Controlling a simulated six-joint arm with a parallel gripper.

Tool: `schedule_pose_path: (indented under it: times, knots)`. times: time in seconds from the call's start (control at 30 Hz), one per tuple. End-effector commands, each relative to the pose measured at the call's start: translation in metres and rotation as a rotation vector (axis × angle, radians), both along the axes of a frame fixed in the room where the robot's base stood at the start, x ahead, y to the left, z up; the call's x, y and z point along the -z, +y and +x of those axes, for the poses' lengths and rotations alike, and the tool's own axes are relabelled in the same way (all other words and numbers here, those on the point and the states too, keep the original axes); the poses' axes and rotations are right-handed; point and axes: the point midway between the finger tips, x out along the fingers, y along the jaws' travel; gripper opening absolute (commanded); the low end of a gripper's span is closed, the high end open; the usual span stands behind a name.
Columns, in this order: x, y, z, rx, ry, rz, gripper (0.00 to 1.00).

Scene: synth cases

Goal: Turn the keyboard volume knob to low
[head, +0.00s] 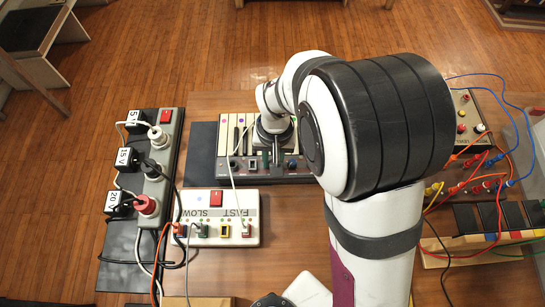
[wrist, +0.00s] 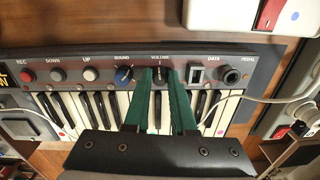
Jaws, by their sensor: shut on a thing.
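The keyboard (wrist: 100,57) fills the middle of the wrist view, its dark control panel above the white and black keys. The knob's pointer is too small to read. In the head view the keyboard (head: 222,135) lies on the table, partly hidden by my arm; the volume knob cannot be made out there.
A white FAST/SLOW box (head: 186,207) sits in front of the keyboard, with a white cable running between them. A power strip (head: 170,130) with labelled adapters stands at left. A wired panel (head: 467,110) and coloured cables are at right.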

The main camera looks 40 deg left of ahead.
Motion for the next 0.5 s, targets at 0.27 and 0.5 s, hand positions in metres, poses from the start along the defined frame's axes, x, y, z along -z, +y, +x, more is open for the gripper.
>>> schedule_pose_path:
  times: [0.27,0.5]
  knots:
    - [-0.0004,0.0016,0.0016,-0.262,-0.005,0.005,0.00]
    - [-0.0005,0.0015,0.0016,-0.489,-0.004,0.004,0.00]
